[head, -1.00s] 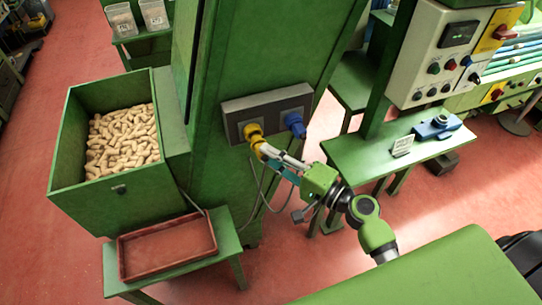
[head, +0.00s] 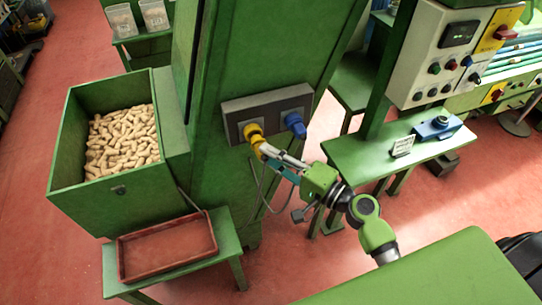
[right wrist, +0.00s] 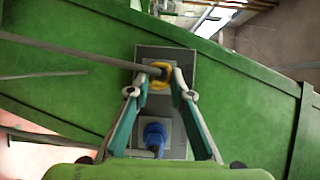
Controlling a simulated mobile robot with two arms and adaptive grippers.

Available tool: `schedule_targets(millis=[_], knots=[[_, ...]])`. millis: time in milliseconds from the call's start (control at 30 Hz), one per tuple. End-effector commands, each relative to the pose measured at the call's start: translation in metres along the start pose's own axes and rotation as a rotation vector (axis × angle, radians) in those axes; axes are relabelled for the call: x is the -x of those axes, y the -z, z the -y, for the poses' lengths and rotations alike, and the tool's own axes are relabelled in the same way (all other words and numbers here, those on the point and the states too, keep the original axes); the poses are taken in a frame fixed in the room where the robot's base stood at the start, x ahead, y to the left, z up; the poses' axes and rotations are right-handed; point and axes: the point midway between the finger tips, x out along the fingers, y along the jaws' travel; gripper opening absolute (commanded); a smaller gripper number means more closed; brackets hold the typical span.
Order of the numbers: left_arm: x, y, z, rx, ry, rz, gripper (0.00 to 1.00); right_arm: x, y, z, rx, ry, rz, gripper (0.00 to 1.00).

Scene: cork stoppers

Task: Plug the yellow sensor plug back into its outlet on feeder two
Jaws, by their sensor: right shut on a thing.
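The yellow sensor plug (head: 253,132) is at the left socket of the grey outlet panel (head: 232,105) on the green machine column. My right gripper (head: 262,148) is shut on the yellow plug. In the right wrist view, the fingertips (right wrist: 160,80) close on both sides of the yellow plug (right wrist: 160,84), which lies against the panel (right wrist: 180,60). Its seating depth is hidden. A blue plug (head: 296,125) is in the other socket, and it also shows in the right wrist view (right wrist: 155,136). My left gripper is not in view.
A green bin (head: 75,200) of corks (head: 122,140) stands left of the column. A red-brown tray (head: 127,262) lies on a low green bench below. Grey cables hang under the outlet. A control box (head: 425,45) and green table (head: 350,155) stand to the right.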

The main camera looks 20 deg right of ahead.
Motion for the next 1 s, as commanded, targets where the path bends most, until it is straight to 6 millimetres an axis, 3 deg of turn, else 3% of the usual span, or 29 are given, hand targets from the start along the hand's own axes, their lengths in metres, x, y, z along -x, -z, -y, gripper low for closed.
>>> schedule_targets(millis=[1000], knots=[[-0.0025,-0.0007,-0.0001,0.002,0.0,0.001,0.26,-0.0089,0.0054,0.0003,0.0,0.0,0.0,0.0]])
